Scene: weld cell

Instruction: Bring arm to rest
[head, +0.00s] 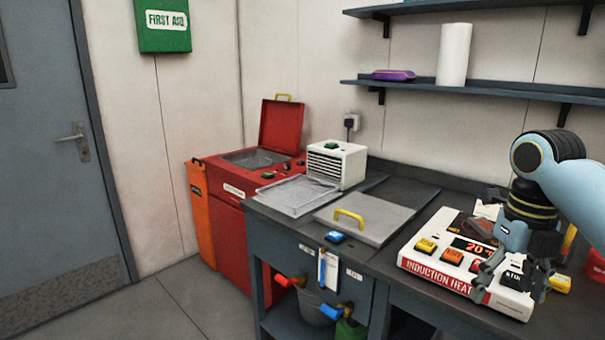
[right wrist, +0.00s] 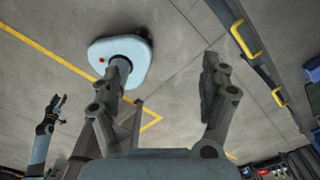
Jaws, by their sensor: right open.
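My right gripper (head: 510,282) hangs down from my light-blue right arm at the right of the head view. Its fingers are spread in front of the white induction heater (head: 457,266), covering part of its front and right side. I cannot tell whether they touch it. In the right wrist view the two fingers of the right gripper (right wrist: 165,72) stand wide apart with nothing between them. My left gripper (right wrist: 56,108) shows small at the left of that view, too small to tell its opening. It is not in the head view.
The dark workbench (head: 400,262) carries a grey lid with a yellow handle (head: 350,217), a wire tray (head: 295,196) and a white vented box (head: 337,165). A red machine (head: 235,215) with its lid up stands left. Shelves (head: 470,88) hang above. Floor (head: 150,310) is clear at left.

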